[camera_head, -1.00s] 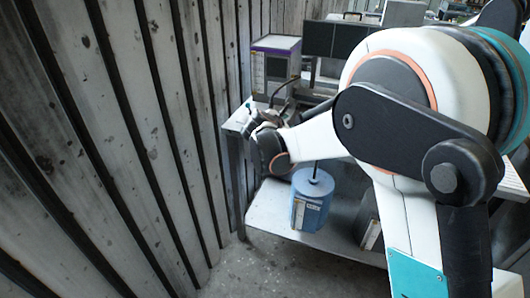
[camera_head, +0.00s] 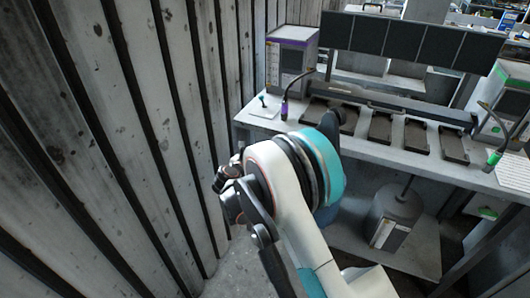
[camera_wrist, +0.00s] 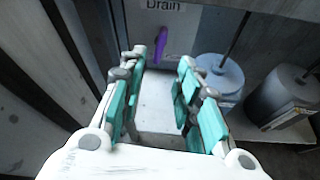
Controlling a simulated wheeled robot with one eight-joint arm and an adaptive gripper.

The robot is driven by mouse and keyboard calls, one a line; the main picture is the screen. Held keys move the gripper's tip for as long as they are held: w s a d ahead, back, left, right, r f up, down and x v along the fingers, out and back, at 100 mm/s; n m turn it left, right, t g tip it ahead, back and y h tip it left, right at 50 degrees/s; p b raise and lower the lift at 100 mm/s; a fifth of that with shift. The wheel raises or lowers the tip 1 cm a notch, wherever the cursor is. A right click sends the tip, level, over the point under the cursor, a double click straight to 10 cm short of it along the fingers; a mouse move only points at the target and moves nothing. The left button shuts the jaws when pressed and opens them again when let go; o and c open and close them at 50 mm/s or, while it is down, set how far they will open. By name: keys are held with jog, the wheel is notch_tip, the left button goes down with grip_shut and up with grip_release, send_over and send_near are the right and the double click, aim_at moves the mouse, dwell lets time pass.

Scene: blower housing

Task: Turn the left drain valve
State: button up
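The drain valve handle (camera_wrist: 161,40) is purple and hangs upright below a "Drain" label (camera_wrist: 165,5) on a grey panel in the wrist view. My gripper (camera_wrist: 160,66) is open and empty. Its two teal-and-white fingers stand apart, with the handle beyond their tips, between them in the picture and apart from them. In the head view my gripper (camera_head: 228,175) is low at the left, beside the bench's left end. The drain handle is not visible there.
The bench (camera_head: 400,160) bears a purple-trimmed box (camera_head: 289,66), a green-trimmed box (camera_head: 508,98) and several dark trays. Below stand a blue container (camera_wrist: 222,76) and a grey container (camera_wrist: 284,98). A ribbed wall (camera_head: 110,150) is close on the left.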

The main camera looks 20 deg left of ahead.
jog(key=b+x, duration=0.3)
jog(key=x, duration=0.7)
grip_shut()
